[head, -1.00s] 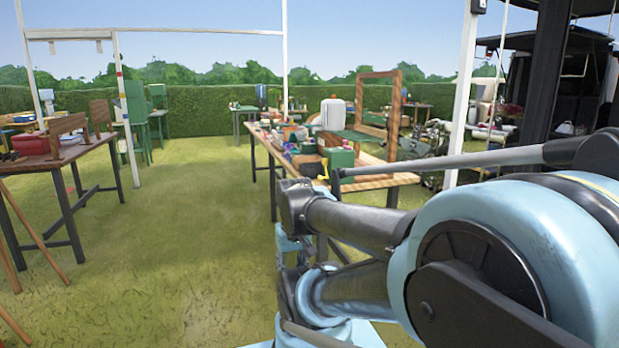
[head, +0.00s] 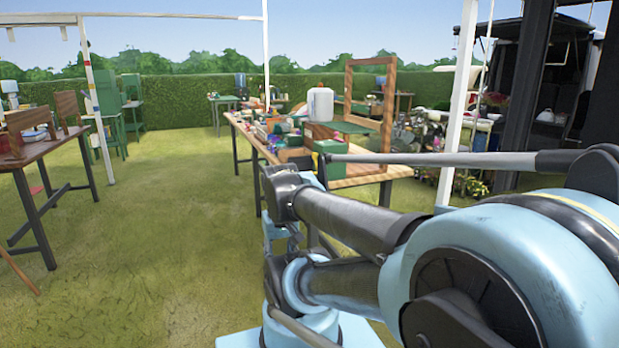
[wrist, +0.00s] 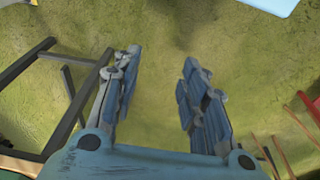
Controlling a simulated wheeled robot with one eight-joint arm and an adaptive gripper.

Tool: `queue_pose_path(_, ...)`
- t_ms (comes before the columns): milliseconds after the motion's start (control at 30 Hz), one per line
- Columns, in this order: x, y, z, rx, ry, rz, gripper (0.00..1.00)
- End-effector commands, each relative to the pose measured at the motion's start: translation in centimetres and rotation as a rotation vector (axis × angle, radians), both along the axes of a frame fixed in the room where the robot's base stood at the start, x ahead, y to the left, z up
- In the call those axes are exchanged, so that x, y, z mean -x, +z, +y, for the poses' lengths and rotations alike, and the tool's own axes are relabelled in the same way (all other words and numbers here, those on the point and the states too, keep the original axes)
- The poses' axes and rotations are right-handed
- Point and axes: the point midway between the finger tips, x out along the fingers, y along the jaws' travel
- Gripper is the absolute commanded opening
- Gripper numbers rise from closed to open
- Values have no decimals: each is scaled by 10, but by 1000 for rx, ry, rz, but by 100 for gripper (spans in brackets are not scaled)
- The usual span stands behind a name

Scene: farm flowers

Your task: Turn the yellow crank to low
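A small yellow part (head: 316,161), possibly the yellow crank, shows at the left side of a green box (head: 331,149) in the head view. The box stands at the near end of a long wooden table. The yellow part is too small to tell its setting. In the wrist view my gripper (wrist: 162,60) is open and empty, its two fingers wide apart above grass. It is well away from the crank, which does not show in the wrist view. My arm partly covers the near end of the table in the head view.
The wooden table (head: 352,183) carries several small items, a white container (head: 320,104) and an upright wooden frame (head: 388,113). Another table (head: 36,155) stands at the left. White posts rise nearby. Open grass (head: 165,215) lies between the tables.

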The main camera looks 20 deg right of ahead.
Motion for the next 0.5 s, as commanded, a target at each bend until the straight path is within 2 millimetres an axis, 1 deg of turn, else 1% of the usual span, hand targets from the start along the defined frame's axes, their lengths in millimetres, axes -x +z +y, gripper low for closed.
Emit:
queue_pose_path(67, -8, 6, -6, 24, -21, 6, 39)
queue_pose_path(267, -37, 25, -33, 137, -126, 22, 39)
queue_pose_path(500, -82, 49, -65, 293, -279, 9, 39)
